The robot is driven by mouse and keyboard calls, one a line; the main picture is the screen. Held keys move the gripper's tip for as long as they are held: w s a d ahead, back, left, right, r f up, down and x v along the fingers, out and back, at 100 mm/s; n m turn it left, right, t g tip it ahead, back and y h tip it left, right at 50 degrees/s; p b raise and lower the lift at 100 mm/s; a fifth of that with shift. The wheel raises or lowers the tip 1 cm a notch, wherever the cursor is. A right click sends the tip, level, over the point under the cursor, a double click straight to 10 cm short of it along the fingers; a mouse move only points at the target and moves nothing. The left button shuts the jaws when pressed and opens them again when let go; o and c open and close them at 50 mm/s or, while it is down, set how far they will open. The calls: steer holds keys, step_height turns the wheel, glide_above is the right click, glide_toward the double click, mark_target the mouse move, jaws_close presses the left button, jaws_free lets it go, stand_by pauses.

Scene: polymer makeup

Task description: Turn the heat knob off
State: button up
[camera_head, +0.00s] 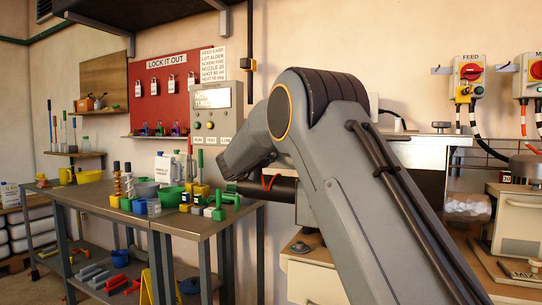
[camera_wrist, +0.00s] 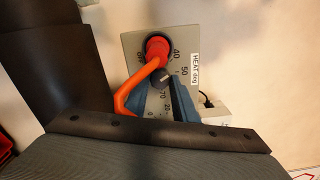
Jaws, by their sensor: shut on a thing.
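In the wrist view a grey control box (camera_wrist: 133,45) is on the pale wall, with a white label (camera_wrist: 195,70) reading "HEAT deg". Its face carries printed numbers, among them 40, 50 and 70. The dark heat knob (camera_wrist: 162,76) shows in part between the blue-grey fingers of my gripper (camera_wrist: 161,95). The fingers are shut on the knob, one on each side. Where the knob points is not clear. In the head view my arm hides the knob and the fingers.
An orange cable (camera_wrist: 135,88) curves from a red-orange fitting (camera_wrist: 157,47) on the box, close beside my fingers. A small white box (camera_wrist: 211,110) with a black plug is to the right. In the head view, a workbench (camera_head: 205,226) with coloured parts stands left of my arm.

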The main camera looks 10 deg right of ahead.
steer(key=n+p, duration=0.5)
steer(key=p, duration=0.1)
steer(key=shift+r+n+p, duration=0.1)
steer(key=shift+n+p, duration=0.2)
steer(key=n+p, duration=0.3)
steer(key=n, duration=0.1)
steer(key=shift+p, duration=0.3)
steer(key=shift+f+n, duration=0.25)
steer(key=shift+n, duration=0.05)
steer(key=o, duration=1)
steer(key=shift+a, duration=0.1)
steer(key=shift+o, duration=0.2)
steer(key=shift+r, duration=0.1)
steer(key=shift+s, duration=0.1)
steer(key=v, duration=0.7)
steer(key=shift+s+a, duration=0.2)
steer(key=shift+s, duration=0.1)
